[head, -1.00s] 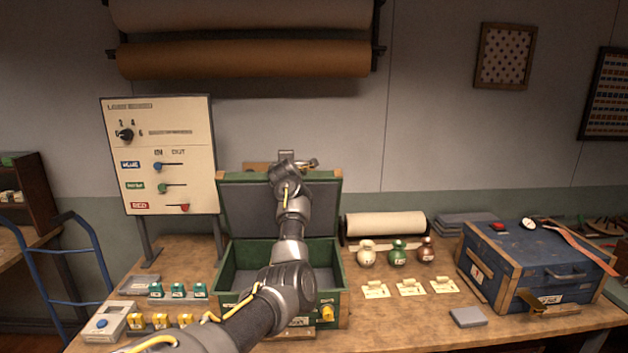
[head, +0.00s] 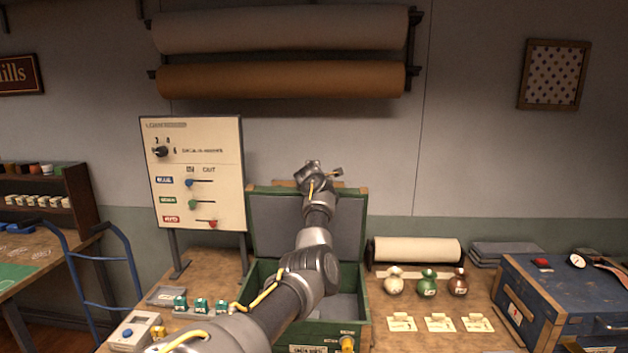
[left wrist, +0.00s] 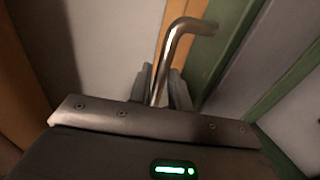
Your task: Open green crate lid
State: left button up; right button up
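The green crate (head: 368,300) stands on the bench with its lid (head: 277,225) up, about upright behind the open box. The lid's grey inner face is toward me. My left gripper (head: 318,170) is at the lid's top edge, and my left arm crosses in front of the lid and box. In the left wrist view, the fingers (left wrist: 161,88) are closed around a bent metal handle (left wrist: 183,30) beside the green lid edge. The handle's end also shows in the head view (head: 337,172). My right gripper is not in view.
A switch panel (head: 200,135) stands left of the crate. Small teal blocks (head: 201,305) sit at the left. Fabric rolls (head: 280,80) hang above.

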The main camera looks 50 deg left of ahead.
pick_arm(q)
jog(key=shift+o, duration=0.7)
jog(key=shift+d, duration=0.1)
jog(key=shift+s+d+r+b, duration=0.1)
jog(key=shift+s+d+b, duration=0.2)
jog(key=shift+b, duration=0.1)
jog(key=b+v, duration=0.3)
jog(key=v, duration=0.6)
jog(key=shift+s+d, duration=0.25)
jog(key=shift+s, duration=0.05)
jog(key=shift+r, duration=0.1)
